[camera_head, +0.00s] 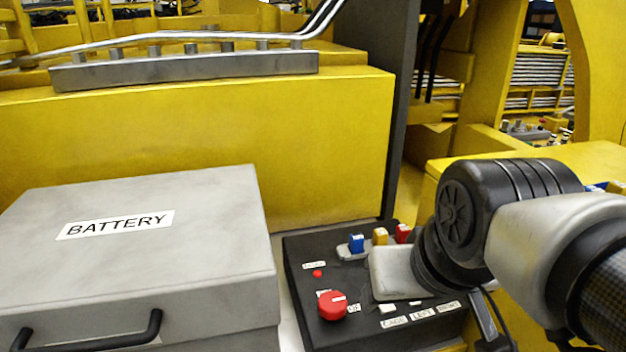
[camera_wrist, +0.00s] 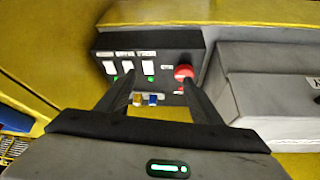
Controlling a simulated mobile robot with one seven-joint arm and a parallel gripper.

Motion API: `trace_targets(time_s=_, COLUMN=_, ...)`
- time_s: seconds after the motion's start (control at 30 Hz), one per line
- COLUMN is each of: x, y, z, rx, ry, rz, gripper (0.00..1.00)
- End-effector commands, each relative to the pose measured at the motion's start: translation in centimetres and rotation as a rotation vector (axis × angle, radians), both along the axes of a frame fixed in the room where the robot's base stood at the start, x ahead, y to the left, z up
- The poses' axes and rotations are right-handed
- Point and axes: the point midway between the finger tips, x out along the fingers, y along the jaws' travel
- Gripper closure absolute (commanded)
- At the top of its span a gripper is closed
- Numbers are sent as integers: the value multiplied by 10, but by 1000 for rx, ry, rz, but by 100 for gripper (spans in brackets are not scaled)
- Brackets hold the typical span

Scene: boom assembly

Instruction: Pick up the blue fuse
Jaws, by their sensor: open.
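The blue fuse (camera_head: 356,243) stands upright at the back left of a row on the black control panel (camera_head: 299,262). A yellow fuse (camera_head: 380,236) and a red fuse (camera_head: 403,233) stand to its right. In the wrist view the blue fuse (camera_wrist: 153,99) and yellow fuse (camera_wrist: 137,98) show between the fingers of my gripper (camera_wrist: 158,82), which is open and empty. The red fuse is not visible there.
A red knob (camera_head: 332,305) sits at the panel's front left. White switches (camera_wrist: 128,68) with green lights line the panel in the wrist view. A grey battery box (camera_head: 140,230) with a black handle stands left of the panel. A yellow wall (camera_head: 200,140) rises behind.

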Motion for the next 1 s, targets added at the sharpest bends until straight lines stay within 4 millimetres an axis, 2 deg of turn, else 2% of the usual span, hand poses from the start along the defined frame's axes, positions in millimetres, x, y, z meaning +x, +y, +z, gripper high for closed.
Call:
trace_targets(time_s=0.4, x=0, y=0, z=0, rx=0, ry=0, rz=0, gripper=40)
trace_targets(time_s=0.43, x=0, y=0, z=0, rx=0, ry=0, rz=0, gripper=42)
trace_targets(time_s=0.5, x=1, y=0, z=1, rx=0, ry=2, rz=1, gripper=54)
trace_targets(time_s=0.57, x=6, y=0, z=6, rx=-3, ry=10, rz=4, gripper=56)
trace_targets(time_s=0.67, x=26, y=0, z=23, rx=-14, ry=48, rz=15, gripper=56)
trace_targets(time_s=0.77, x=60, y=0, z=47, rx=-28, ry=110, rz=36, gripper=56)
trace_targets(time_s=0.9, x=120, y=2, z=72, rx=-46, ry=215, rz=76, gripper=56)
trace_targets(time_s=1.0, x=165, y=2, z=80, rx=-53, ry=287, rz=103, gripper=56)
